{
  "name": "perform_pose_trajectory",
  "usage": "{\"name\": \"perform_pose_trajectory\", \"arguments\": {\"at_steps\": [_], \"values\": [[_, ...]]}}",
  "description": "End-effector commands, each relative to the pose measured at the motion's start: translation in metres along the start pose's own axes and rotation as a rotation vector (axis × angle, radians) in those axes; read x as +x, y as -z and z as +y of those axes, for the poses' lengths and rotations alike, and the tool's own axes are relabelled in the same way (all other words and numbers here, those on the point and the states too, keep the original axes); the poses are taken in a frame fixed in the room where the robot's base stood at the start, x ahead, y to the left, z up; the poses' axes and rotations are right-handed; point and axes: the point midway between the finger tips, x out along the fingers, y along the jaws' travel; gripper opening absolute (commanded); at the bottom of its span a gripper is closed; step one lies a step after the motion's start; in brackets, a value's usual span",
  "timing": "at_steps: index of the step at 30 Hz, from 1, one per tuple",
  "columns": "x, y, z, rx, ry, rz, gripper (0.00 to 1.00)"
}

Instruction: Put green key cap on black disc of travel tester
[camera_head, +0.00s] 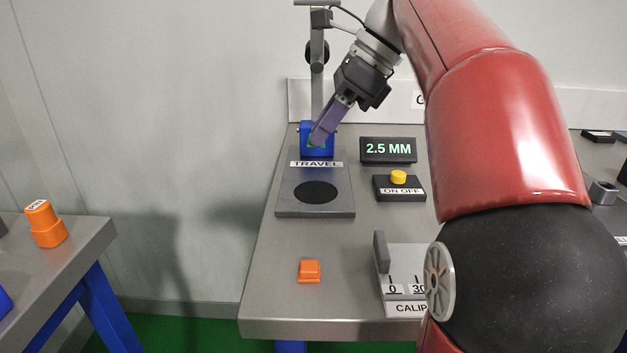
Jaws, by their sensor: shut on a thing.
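The travel tester (286,203) is a grey plate on the bench, labelled TRAVEL, with a flat black disc (316,192) that is bare. A blue block (305,137) stands behind the label. My gripper (318,140) has purple fingers that reach down in front of the blue block, behind the disc. It is shut on a small green thing, which I take for the green key cap (315,144). Only a sliver of green shows; the fingers hide the rest. I cannot tell whether it touches the block.
A 2.5 MM display (388,150) and an ON OFF box with a yellow button (398,177) stand right of the tester. An orange cap (309,271) lies in front. A caliper board (402,262) is partly hidden by my arm. Orange pieces (45,225) sit on the left table.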

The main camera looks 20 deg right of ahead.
Motion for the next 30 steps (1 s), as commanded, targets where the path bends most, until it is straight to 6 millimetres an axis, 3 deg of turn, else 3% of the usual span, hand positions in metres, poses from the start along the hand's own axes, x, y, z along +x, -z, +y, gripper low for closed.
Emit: {"name": "perform_pose_trajectory", "arguments": {"at_steps": [3, 15, 29, 30], "values": [[0.021, 0.012, 0.001, -0.002, -0.004, 0.000, 0.01], [0.063, 0.039, 0.001, -0.005, -0.004, 0.000, 0.01], [0.071, 0.044, 0.001, -0.005, -0.003, 0.000, 0.01], [0.070, 0.043, 0.001, -0.006, -0.002, 0.000, 0.26]]}}
